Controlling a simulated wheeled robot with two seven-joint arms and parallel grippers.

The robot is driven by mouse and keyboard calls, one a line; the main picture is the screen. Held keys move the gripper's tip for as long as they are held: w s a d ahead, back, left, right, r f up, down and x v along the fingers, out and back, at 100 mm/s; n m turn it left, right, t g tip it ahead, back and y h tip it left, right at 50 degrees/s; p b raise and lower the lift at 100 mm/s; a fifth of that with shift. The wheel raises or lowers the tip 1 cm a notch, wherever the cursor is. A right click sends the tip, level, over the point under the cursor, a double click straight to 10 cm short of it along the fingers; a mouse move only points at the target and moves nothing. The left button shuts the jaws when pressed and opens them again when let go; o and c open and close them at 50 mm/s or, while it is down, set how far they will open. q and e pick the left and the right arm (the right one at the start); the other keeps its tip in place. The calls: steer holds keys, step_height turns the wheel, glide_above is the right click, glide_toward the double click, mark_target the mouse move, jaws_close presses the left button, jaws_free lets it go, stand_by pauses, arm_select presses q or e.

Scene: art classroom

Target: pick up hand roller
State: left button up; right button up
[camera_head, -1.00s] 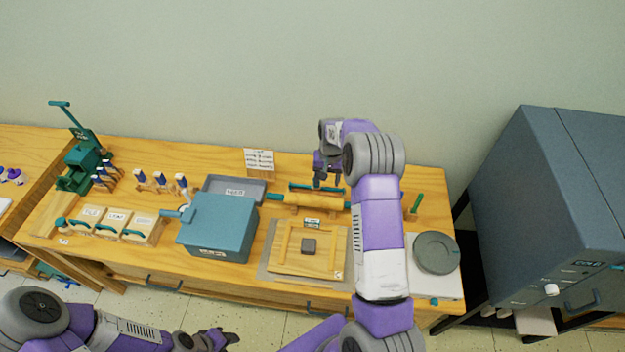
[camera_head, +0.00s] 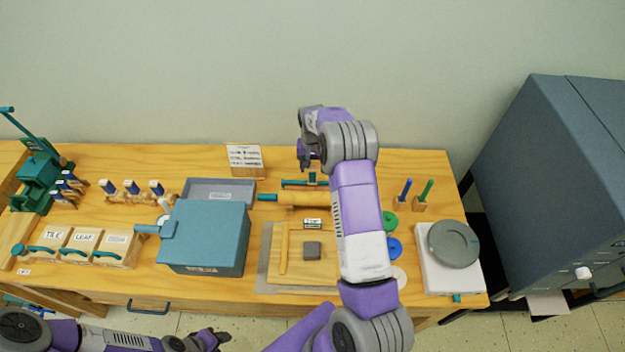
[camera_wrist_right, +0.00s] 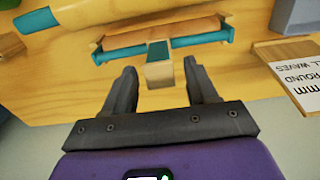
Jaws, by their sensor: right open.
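The hand roller (camera_wrist_right: 162,40) lies on the table in the right wrist view, a wooden cylinder in a teal-ended frame with a short block-like handle. In the head view the hand roller (camera_head: 303,183) shows as a thin teal-and-wood bar behind a larger rolling pin (camera_head: 297,199). My right gripper (camera_head: 306,164) is open behind the hand roller. In the wrist view its fingers (camera_wrist_right: 160,72) stand on either side of the handle, which appears between their tips; contact cannot be told. My left gripper (camera_head: 213,339) is low at the left, its jaws unclear.
A paper sign on a wooden stand (camera_head: 246,160) stands close to the right gripper. A blue-grey box (camera_head: 205,235) and a wooden board (camera_head: 290,268) lie in front. Colored discs (camera_head: 392,247) and a wheel (camera_head: 453,244) are at the right, with a large grey cabinet (camera_head: 555,185) beyond.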

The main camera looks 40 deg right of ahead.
mark_target(312, 178)
step_height(312, 178, down, 4)
steer(key=shift+s+r, duration=0.1)
steer(key=shift+r, duration=0.15)
jaws_close()
